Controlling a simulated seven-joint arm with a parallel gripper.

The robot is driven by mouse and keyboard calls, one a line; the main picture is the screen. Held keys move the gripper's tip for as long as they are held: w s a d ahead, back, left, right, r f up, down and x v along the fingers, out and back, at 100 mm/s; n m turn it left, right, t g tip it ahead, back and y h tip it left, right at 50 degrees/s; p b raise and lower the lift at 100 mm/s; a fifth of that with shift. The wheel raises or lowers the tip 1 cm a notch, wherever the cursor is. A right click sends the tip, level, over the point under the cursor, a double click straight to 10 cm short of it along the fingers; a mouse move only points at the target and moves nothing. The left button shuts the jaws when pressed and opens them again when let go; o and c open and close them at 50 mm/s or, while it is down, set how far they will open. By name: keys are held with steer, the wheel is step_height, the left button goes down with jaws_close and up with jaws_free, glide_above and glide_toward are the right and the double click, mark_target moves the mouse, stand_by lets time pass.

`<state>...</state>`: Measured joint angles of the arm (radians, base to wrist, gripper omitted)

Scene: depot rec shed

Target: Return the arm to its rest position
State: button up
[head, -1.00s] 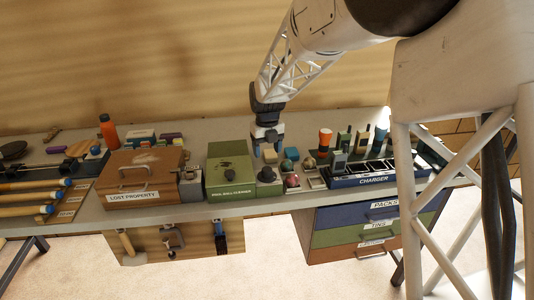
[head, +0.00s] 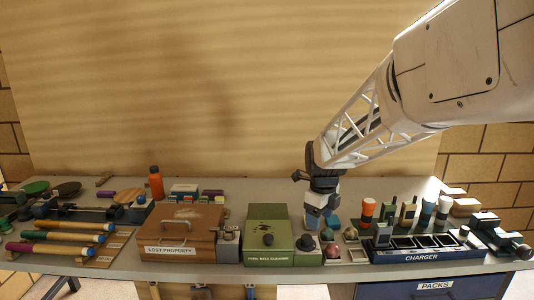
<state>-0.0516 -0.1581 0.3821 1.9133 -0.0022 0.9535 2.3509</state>
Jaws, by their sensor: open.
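My gripper (head: 316,216) hangs from my arm, pointing down above the back right part of the workbench (head: 345,188). Its jaws are open, and I see nothing held in them. My arm comes in from the upper right and covers part of the wall.
The green ball cleaner (head: 268,238) and brown lost property box (head: 168,235) stand left of the gripper. The charger (head: 423,248) and several upright handsets and torches (head: 408,213) stand right. An orange bottle (head: 156,183) stands farther left. The air above the bench's left half is clear.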

steer(key=s+d+r+n+t, duration=0.1)
steer(key=s+n, duration=1.2)
steer(key=s, duration=0.3)
steer(key=s+d+r+n+t, duration=0.1)
steer(key=s+d+r+n, duration=0.1)
steer(key=s+n, duration=1.1)
steer(key=shift+s+d+r, duration=0.15)
steer(key=shift+s+d, duration=0.15)
steer(key=shift+s, duration=1.95)
steer(key=shift+c, duration=0.2)
